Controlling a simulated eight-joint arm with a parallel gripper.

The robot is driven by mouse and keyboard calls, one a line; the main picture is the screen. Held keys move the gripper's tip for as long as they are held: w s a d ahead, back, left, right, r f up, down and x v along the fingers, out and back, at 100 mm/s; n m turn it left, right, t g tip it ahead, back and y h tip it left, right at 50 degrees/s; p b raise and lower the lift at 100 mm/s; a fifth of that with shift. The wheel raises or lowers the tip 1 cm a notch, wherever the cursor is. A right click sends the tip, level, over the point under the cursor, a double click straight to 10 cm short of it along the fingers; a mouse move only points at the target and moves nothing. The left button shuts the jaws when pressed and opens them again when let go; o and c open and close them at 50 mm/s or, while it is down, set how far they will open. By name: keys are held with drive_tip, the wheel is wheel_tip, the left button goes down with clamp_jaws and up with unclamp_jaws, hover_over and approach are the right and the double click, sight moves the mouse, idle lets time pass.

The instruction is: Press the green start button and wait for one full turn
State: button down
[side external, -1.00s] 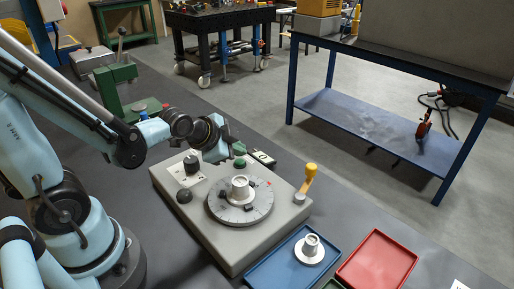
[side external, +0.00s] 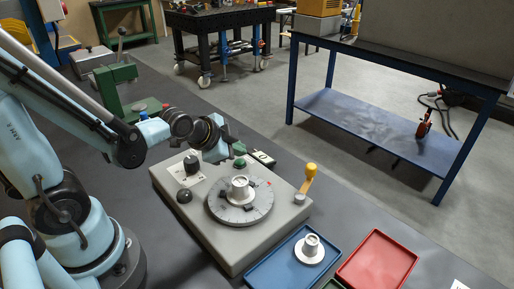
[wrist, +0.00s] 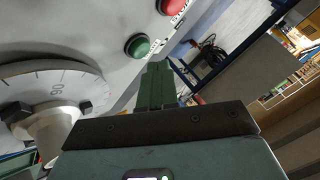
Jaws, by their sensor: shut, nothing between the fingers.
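The green start button (side external: 240,163) is a round dome on the back part of a grey machine (side external: 228,252). In the wrist view the green button (wrist: 137,46) sits beside a red button (wrist: 170,5). My gripper (side external: 233,151) is shut and empty, just above and behind the green button in the side view. In the wrist view its fingertips (wrist: 157,66) appear close to the button with a small gap in the picture; I cannot tell whether they touch it. The round graduated dial (side external: 225,212) carries a pale cup-like part (side external: 240,187). The wrist view shows the dial's edge (wrist: 50,80) with the number 90.
A yellow-handled lever (side external: 309,174) stands at the machine's right corner. Black knobs (side external: 191,165) are at its left. A blue tray (side external: 270,272) with a pale part (side external: 310,248) and a red tray (side external: 378,262) lie to the right. A green press-like fixture (side external: 117,90) stands behind my arm.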

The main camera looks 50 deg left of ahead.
drive_tip(key=shift+f, duration=0.1)
idle(0.6)
drive_tip(key=shift+f, duration=0.35)
